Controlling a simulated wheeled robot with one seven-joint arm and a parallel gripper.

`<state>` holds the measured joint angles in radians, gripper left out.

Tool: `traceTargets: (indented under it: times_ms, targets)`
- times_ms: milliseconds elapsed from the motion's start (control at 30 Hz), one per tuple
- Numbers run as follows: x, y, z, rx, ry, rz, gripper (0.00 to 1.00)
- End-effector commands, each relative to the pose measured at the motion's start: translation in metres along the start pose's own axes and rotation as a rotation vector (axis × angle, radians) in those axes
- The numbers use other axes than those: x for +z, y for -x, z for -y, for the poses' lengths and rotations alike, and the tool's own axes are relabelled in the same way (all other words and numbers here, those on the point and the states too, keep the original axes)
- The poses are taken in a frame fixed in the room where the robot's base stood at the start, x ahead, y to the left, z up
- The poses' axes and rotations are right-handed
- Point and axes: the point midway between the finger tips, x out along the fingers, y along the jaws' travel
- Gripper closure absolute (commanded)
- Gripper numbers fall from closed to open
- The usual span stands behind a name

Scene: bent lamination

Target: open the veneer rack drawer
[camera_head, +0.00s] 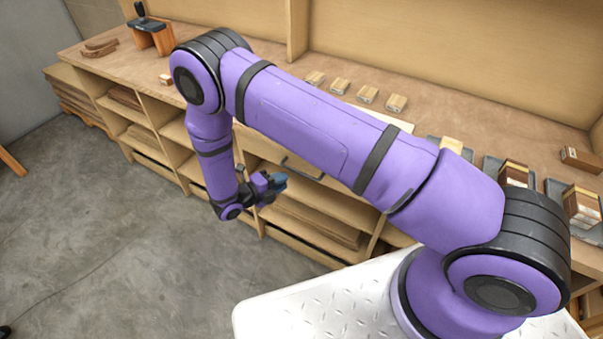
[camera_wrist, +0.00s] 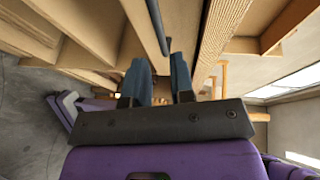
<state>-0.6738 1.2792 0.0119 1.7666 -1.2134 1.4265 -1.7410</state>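The drawer front (camera_head: 262,150) is a tan wood panel in the bench, partly hidden behind my arm in the head view. Its dark bar handle (camera_head: 303,172) shows just below my arm. My gripper (camera_head: 277,183) is in front of the bench, close to the handle's left end. In the wrist view the handle (camera_wrist: 156,25) runs down toward the gap between the two blue fingers of my gripper (camera_wrist: 159,68). The fingers are apart with nothing seen held. I cannot tell whether the handle is between the fingertips or just beyond them.
Open shelves with stacked sheets (camera_head: 310,225) lie below the drawer. Several small wood blocks (camera_head: 367,94) sit on the bench top (camera_head: 240,38). An orange and black stand (camera_head: 151,36) is at the back left. The grey floor (camera_head: 110,220) in front of the bench is clear.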

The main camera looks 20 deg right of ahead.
Motion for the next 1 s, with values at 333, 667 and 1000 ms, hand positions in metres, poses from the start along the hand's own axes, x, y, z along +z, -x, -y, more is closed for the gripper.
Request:
traceTargets:
  times_ms: [333,667,1000]
  targets:
    - [-0.001,-0.06,0.0,0.001,-0.001,-0.002,0.77]
    - [0.0,-0.082,0.0,0.002,-0.002,-0.001,0.77]
    - [0.0,-0.083,0.0,0.001,-0.002,0.0,1.0]
